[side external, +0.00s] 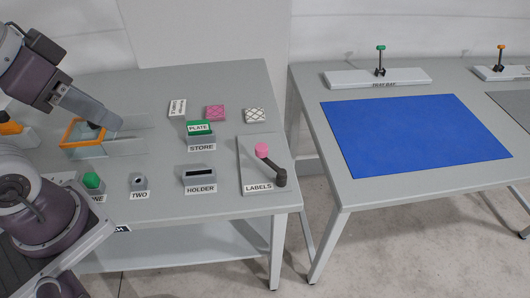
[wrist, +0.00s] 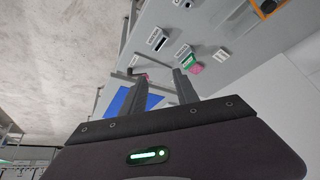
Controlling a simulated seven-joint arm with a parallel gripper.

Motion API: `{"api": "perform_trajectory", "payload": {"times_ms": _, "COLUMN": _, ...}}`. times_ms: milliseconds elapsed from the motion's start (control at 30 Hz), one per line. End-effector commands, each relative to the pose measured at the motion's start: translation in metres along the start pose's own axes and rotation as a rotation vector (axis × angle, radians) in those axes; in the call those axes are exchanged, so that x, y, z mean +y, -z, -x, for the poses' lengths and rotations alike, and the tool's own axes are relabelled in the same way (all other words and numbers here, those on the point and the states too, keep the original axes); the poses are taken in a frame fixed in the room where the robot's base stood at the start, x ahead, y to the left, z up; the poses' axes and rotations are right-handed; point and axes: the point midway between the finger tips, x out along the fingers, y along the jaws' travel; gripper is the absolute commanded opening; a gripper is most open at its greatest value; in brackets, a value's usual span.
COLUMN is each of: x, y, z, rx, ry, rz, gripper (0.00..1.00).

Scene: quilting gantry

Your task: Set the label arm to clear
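The label arm (side external: 271,164) is a dark lever with a pink knob (side external: 262,150) on a grey plate marked LABELS (side external: 249,170), at the right front of the left table. The lever slants from its dark pivot up and left to the knob. No "clear" mark can be read. My gripper (side external: 113,125) is far to the left of the lever, above the table by an orange-rimmed bin. In the wrist view my gripper (wrist: 160,76) has its two fingers apart with nothing seen between them.
The orange-rimmed bin (side external: 70,138) is close below the gripper.

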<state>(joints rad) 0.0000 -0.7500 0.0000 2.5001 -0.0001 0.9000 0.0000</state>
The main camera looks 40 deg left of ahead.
Motion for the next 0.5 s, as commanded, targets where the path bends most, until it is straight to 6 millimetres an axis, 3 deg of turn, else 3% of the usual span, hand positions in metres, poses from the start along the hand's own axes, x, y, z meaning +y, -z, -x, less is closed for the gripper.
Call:
{"api": "perform_trajectory", "payload": {"times_ms": 33, "x": 0.0, "y": 0.0, "z": 0.0, "rx": 0.0, "ry": 0.0, "rz": -0.001, "gripper": 0.3}}
{"api": "perform_trajectory", "payload": {"times_ms": 167, "x": -0.001, "y": 0.008, "z": -0.007, "rx": -0.027, "ry": 0.019, "rz": -0.163, "gripper": 0.05}}
{"api": "perform_trajectory", "payload": {"times_ms": 200, "x": -0.001, "y": 0.015, "z": -0.013, "rx": -0.047, "ry": 0.03, "rz": -0.296, "gripper": 0.0}}
{"api": "perform_trajectory", "payload": {"times_ms": 267, "x": 0.001, "y": 0.028, "z": -0.025, "rx": -0.086, "ry": 0.046, "rz": -0.569, "gripper": 0.0}}
{"api": "perform_trajectory", "payload": {"times_ms": 333, "x": 0.009, "y": 0.046, "z": -0.047, "rx": -0.135, "ry": 0.051, "rz": -0.963, "gripper": 0.0}}
{"api": "perform_trajectory", "payload": {"times_ms": 500, "x": 0.054, "y": 0.076, "z": -0.11, "rx": -0.205, "ry": -0.012, "rz": -1.926, "gripper": 0.0}}
